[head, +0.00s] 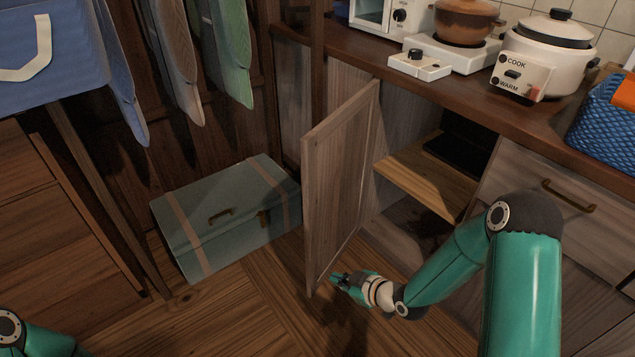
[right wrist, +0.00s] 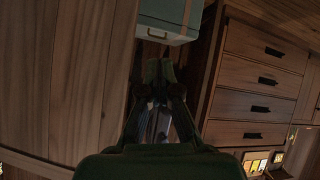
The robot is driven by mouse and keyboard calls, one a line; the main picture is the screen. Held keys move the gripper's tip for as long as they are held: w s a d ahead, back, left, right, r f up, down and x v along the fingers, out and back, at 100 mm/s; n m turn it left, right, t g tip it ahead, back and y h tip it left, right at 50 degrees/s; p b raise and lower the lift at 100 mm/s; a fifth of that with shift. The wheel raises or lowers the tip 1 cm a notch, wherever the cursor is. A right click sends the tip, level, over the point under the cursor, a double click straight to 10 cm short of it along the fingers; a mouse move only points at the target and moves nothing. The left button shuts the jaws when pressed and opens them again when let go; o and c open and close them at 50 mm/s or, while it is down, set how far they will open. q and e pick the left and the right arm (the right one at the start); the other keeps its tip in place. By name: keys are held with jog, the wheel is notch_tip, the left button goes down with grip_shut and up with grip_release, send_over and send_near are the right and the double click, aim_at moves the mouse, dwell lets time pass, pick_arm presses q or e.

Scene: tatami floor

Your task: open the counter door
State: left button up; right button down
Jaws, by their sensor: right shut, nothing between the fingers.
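The counter door (head: 335,185) stands swung wide open, out from the counter, in the head view. Its inner side faces right, and the cabinet shelf (head: 420,180) shows behind it. My right gripper (head: 340,279) is low, by the inner side of the door near its lower free corner. Its fingers look shut and empty; whether they touch the door I cannot tell. In the right wrist view the gripper (right wrist: 160,75) points past a large wooden panel on the left. Of my left arm only a part shows at the lower left of the head view; its gripper is out of view.
A grey-blue trunk (head: 225,222) stands on the floor left of the door. The countertop (head: 400,70) holds a rice cooker (head: 545,55), a burner with a pot (head: 465,22) and a blue basket (head: 605,125). A drawer (head: 560,190) is at the right.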

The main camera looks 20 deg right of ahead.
jog(key=w+d+r+n+t+y, duration=0.1)
jog(key=w+d+r+n+t, duration=0.1)
jog(key=w+d+r+n, duration=0.3)
jog(key=d+r+n+t+y, duration=0.1)
jog(key=r+n+t, duration=0.15)
jog(key=r, duration=0.45)
jog(key=n+y+p, duration=0.1)
jog(key=n+y, duration=0.3)
jog(key=n, duration=0.6)
send_near(309, 181)
pick_arm(q)
jog(key=shift+r+b, duration=0.15)
jog(key=shift+b, duration=0.4)
pick_arm(e)
jog(key=shift+g, duration=0.25)
jog(key=x, duration=0.7)
jog(key=shift+w+r, duration=0.1)
